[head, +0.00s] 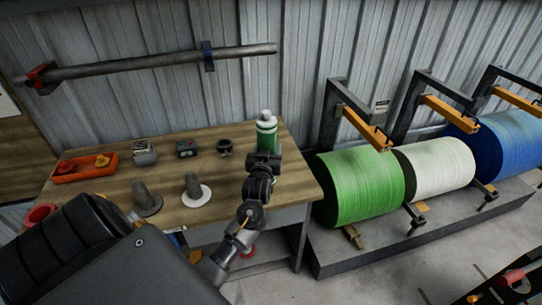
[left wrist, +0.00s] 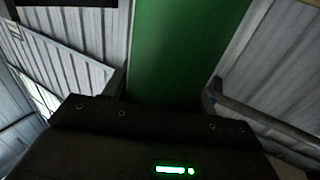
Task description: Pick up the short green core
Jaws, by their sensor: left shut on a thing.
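My left gripper (head: 263,160) is over the right part of the wooden table (head: 225,205). It is shut on a green cylinder, which I take for the short green core (head: 266,143). In the head view it stands about upright, with a white band and a pale rounded top. In the left wrist view the plain green side of the core (left wrist: 185,50) fills the space between the fingers. Its lower end is hidden behind the gripper, so I cannot tell whether it touches the table. My right gripper is not in view.
Small devices (head: 188,148) and an orange tray (head: 84,174) lie further back. Right of the table are large green (head: 357,190), white (head: 436,165) and blue (head: 510,145) rolls under dark brackets. A pipe (head: 150,66) runs along the wall.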

